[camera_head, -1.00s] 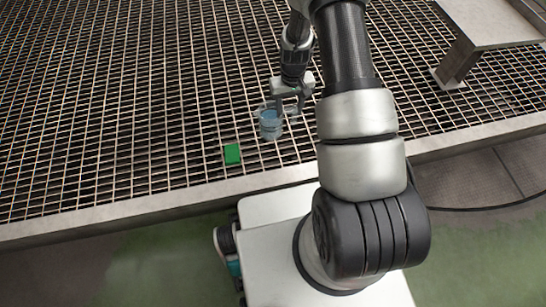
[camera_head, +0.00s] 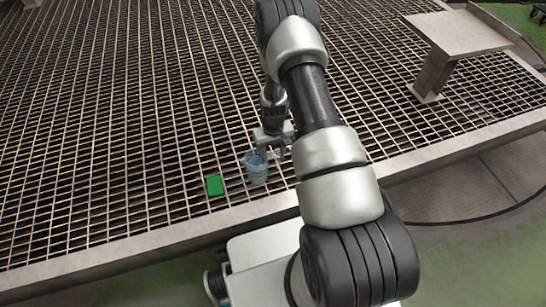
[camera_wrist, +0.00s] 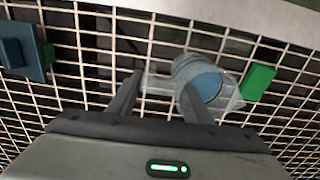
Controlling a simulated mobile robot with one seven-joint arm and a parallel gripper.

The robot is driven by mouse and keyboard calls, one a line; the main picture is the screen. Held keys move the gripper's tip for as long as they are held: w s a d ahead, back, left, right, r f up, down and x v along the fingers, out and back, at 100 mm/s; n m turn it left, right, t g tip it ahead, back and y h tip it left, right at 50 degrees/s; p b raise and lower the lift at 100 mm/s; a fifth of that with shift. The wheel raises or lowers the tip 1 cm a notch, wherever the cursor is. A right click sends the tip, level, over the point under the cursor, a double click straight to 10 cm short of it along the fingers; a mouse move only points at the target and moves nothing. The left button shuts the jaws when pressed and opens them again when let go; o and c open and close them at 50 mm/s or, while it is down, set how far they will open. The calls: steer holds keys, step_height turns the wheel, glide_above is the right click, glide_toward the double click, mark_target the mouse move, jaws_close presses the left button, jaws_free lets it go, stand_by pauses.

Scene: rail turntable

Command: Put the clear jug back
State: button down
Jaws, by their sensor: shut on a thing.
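The clear jug (camera_head: 257,168) is see-through with bluish contents and looks roughly upright. In the head view it shows over the metal grating, near the grating's front edge. My gripper (camera_head: 273,146) is at its upper right side. In the wrist view the jug (camera_wrist: 203,82) lies just beyond the fingers, its handle side between them. My gripper (camera_wrist: 160,86) is shut on the jug there. Whether the jug's bottom touches the grating or hangs just above it, I cannot tell.
A green block (camera_head: 215,185) lies on the grating close to the jug and shows in the wrist view (camera_wrist: 258,80). A dark blue object (camera_wrist: 22,48) is at the wrist view's left. A metal stand (camera_head: 455,35) is at the upper right. The grating's left side is clear.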

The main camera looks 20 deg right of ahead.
steer(key=shift+f, duration=0.15)
steer(key=c, duration=0.9)
jaws_free()
